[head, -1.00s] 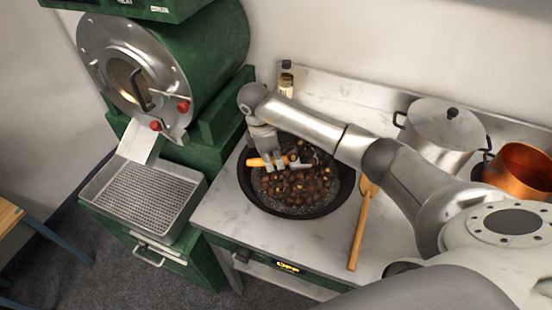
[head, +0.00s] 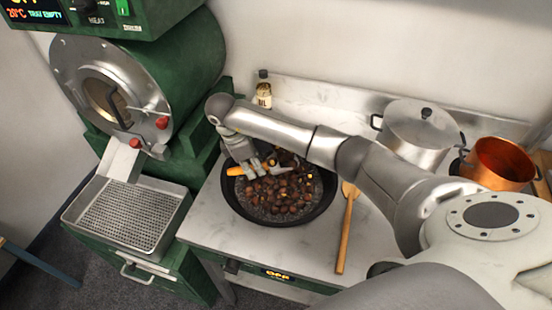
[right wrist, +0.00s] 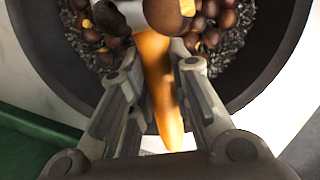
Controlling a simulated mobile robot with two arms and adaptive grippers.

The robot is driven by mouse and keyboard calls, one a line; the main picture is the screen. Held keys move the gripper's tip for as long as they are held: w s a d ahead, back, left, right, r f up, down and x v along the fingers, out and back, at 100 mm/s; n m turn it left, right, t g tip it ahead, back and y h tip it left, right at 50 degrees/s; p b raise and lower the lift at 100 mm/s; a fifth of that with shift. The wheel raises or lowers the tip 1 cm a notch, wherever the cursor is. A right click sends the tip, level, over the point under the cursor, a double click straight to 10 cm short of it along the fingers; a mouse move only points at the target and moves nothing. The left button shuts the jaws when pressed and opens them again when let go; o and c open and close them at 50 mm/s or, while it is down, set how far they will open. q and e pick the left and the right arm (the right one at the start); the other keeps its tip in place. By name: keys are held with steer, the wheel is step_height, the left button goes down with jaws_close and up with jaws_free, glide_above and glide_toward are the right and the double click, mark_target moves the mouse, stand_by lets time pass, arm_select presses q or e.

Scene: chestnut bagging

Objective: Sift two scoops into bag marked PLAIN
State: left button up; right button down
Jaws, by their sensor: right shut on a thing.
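My right gripper (head: 246,163) is shut on the orange handle (head: 235,171) of a tool, over the far left part of the black pan (head: 327,203). The tool's grey metal end (head: 279,169) points right over the chestnuts; its shape is partly hidden. The pan holds brown chestnuts (head: 282,188), some with pale cuts, on dark grit. In the right wrist view the orange handle (right wrist: 166,100) lies between the fingers (right wrist: 160,65), with chestnuts (right wrist: 205,18) beyond. No bag marked PLAIN shows. My left gripper is not in view.
A wooden spoon (head: 346,230) lies right of the pan. A steel pot (head: 415,138) and a copper pot (head: 500,163) stand at right, a small bottle (head: 264,92) behind. A green roaster (head: 180,65) with a perforated tray (head: 125,215) is at left.

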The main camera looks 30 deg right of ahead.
steer(key=shift+w+a+h, duration=0.2)
steer(key=shift+a+h, duration=0.1)
steer(key=shift+a, duration=0.15)
steer(key=shift+w+d+b, duration=0.15)
steer(key=shift+b, duration=0.2)
steer(key=shift+w+d+b, duration=0.15)
steer(key=shift+w+b, duration=0.3)
steer(key=shift+w, duration=0.1)
steer(key=shift+w+d+b, duration=0.15)
steer(key=shift+w+b, duration=0.25)
steer(key=shift+w, duration=0.1)
stand_by(0.3)
